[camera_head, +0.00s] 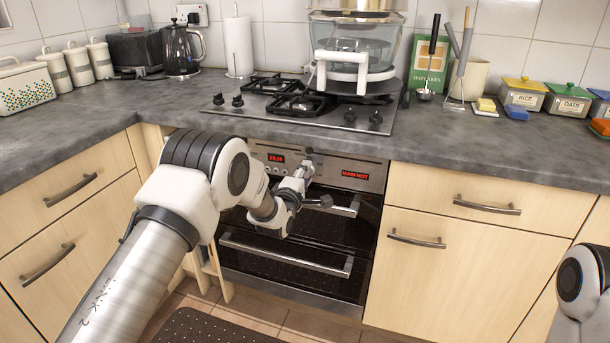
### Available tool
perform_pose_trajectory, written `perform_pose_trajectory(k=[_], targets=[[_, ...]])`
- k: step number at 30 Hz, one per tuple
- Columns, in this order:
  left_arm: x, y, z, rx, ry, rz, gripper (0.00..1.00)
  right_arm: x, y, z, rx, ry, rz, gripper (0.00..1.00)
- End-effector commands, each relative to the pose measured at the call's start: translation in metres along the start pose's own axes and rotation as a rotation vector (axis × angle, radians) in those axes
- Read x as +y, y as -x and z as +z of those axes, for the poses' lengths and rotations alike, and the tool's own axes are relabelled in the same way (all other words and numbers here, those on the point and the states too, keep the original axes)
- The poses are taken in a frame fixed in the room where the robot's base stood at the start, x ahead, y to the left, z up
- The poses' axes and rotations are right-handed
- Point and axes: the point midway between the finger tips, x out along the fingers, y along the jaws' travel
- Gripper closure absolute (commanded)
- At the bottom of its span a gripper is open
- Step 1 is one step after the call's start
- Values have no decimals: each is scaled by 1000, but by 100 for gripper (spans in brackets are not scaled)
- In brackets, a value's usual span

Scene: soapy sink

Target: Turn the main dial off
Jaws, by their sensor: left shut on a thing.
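The oven (285,245) is built in under the hob, with a steel control panel (335,166) across its top. A red display (355,175) on the panel reads "MAIN HOT". A second red display (276,158) to its left is too small to read surely. My left gripper (305,168) is at the panel between the two displays, shut on the main dial. The gripper hides most of the dial, so its setting cannot be read. My right gripper is out of view; only part of my right arm shows at the lower right edge.
Oven door handles (285,256) stick out below the panel. The hob (310,105) above carries a large glass steamer (353,50). Wooden drawers and cupboards (460,260) flank the oven. A dark mat (215,328) lies on the floor.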

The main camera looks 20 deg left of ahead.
Motion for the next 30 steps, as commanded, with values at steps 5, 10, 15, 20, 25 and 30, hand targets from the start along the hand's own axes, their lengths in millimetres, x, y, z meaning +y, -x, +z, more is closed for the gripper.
perform_pose_trajectory(k=[5,10,15,20,25,30], targets=[[-2,0,0,-1,-1,-4,38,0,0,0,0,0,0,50],[-1,0,0,0,-1,-2,38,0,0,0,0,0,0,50],[-1,2,0,0,-1,-2,38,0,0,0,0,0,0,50],[-1,23,0,0,-1,-4,38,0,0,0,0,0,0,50],[-1,67,0,0,-1,-6,38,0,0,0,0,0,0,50],[-2,105,0,0,-1,-6,38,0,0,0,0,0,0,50]])
